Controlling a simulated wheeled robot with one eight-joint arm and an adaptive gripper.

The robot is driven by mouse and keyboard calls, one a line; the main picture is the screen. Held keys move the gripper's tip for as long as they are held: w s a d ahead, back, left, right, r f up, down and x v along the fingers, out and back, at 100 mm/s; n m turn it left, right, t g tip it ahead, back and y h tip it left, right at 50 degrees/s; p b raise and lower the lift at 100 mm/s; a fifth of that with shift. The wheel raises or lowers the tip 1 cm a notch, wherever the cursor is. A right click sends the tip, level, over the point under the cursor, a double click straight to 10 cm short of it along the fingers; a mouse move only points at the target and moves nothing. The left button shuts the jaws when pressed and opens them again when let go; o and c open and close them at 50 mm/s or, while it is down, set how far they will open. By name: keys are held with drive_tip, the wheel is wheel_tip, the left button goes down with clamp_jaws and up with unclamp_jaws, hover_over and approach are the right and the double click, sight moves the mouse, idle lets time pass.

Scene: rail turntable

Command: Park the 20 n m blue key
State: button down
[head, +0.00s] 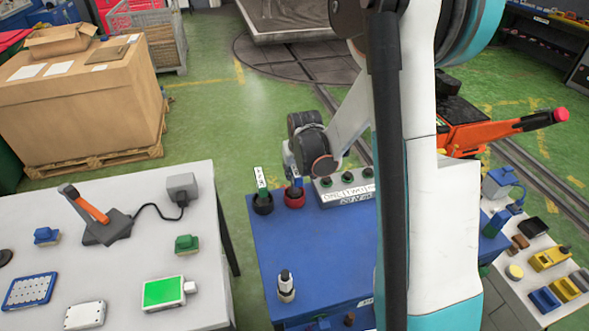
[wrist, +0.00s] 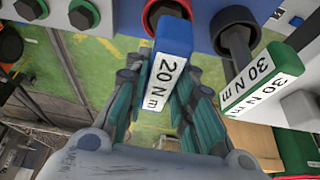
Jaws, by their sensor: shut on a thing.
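The blue key (wrist: 176,34) has a white label reading "20 N m" and sits between the fingers of my gripper (wrist: 163,72), which is shut on it. Its blue end overlaps the edge of a red-ringed socket (wrist: 151,14) in the wrist view; I cannot tell whether its shaft is inside. In the head view my gripper (head: 290,162) is just above the red-ringed socket (head: 294,196) on the blue cabinet (head: 310,247), and the key is largely hidden. A green "30 N m" key (wrist: 262,77) stands in the black-ringed socket (wrist: 236,30) beside it.
A grey panel (head: 326,193) with green knobs and a "20 N m" label is right of the red socket. A white table (head: 120,255) with devices stands left. A black-and-white fitting (head: 286,287) stands on the cabinet's near part. Green floor lies between table and cabinet.

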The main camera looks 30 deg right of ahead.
drive_tip(key=shift+f+b, duration=0.5)
drive_tip(key=shift+f, duration=0.15)
drive_tip(key=c, duration=1.3)
unclamp_jaws()
drive_tip(key=v, duration=1.2)
